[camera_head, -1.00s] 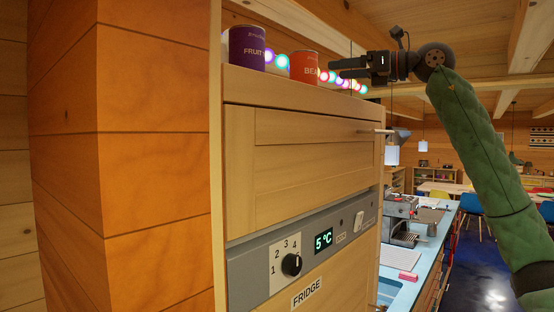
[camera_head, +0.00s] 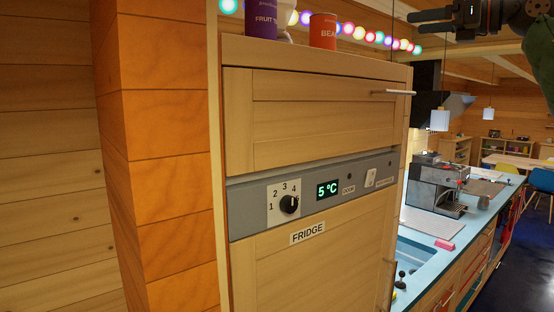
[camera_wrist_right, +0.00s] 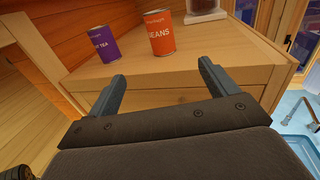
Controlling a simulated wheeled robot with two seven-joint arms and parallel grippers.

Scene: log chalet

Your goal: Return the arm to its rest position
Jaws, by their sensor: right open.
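My right gripper (camera_head: 432,21) shows at the top right of the head view, to the right of the fridge cabinet and apart from it. In the right wrist view its two fingers (camera_wrist_right: 160,88) are spread, with nothing between them. Beyond them, an orange beans can (camera_wrist_right: 160,33) and a purple fruit tea can (camera_wrist_right: 103,46) stand upright on the cabinet top. The head view also shows the orange can (camera_head: 323,30) and the purple can (camera_head: 261,18), cut by the top edge. My left gripper is not in view.
The tall wooden fridge cabinet (camera_head: 310,104) has a dial panel and a bar handle jutting right. A blue counter (camera_head: 440,262) with a sink and a coffee machine (camera_head: 437,185) runs along the right. A jar-like container (camera_wrist_right: 204,8) stands beside the orange can.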

